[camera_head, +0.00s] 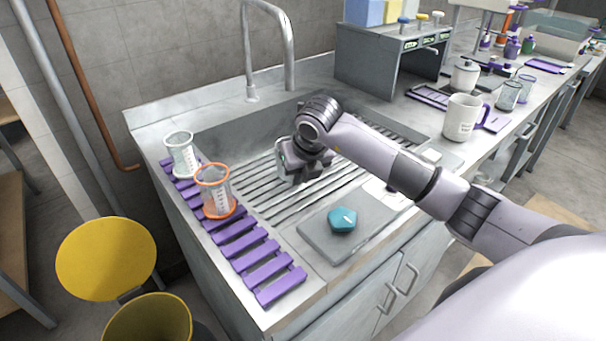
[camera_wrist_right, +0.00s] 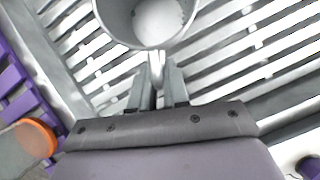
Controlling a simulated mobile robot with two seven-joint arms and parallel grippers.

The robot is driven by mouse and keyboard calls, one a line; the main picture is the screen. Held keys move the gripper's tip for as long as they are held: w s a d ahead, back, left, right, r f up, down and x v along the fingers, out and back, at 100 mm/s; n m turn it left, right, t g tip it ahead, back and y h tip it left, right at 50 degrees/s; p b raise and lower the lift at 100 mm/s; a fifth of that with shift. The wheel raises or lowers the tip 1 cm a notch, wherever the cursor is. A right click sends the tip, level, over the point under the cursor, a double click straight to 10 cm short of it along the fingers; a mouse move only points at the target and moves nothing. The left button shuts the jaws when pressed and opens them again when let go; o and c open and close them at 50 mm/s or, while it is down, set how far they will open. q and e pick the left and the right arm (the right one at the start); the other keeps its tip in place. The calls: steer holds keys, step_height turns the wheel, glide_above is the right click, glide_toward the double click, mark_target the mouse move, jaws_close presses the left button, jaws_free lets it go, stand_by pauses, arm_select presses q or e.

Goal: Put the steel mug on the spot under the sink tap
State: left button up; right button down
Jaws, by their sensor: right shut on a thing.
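The steel mug (camera_wrist_right: 148,22) shows at the top of the right wrist view, its open mouth towards the camera and its inside pale. My right gripper (camera_wrist_right: 157,88) is shut on the mug's handle, which stands between the two fingers. In the head view my right gripper (camera_head: 293,163) is over the sink's slatted rack (camera_head: 330,178), and the mug is mostly hidden by the gripper there. The tall curved sink tap (camera_head: 289,50) rises behind the gripper, its spout end beyond it. I cannot tell whether the mug touches the slats. My left gripper is not in view.
Two clear beakers, one grey (camera_head: 181,155) and one orange-rimmed (camera_head: 216,193), stand on the purple slatted mat (camera_head: 250,254) at the left. A teal object (camera_head: 342,219) lies on a grey board at the front. A white mug (camera_head: 461,117) stands at the right.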

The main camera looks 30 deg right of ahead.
steer(key=c, duration=1.1)
jaws_free()
steer(key=shift+a, duration=0.1)
steer(key=v, duration=1.2)
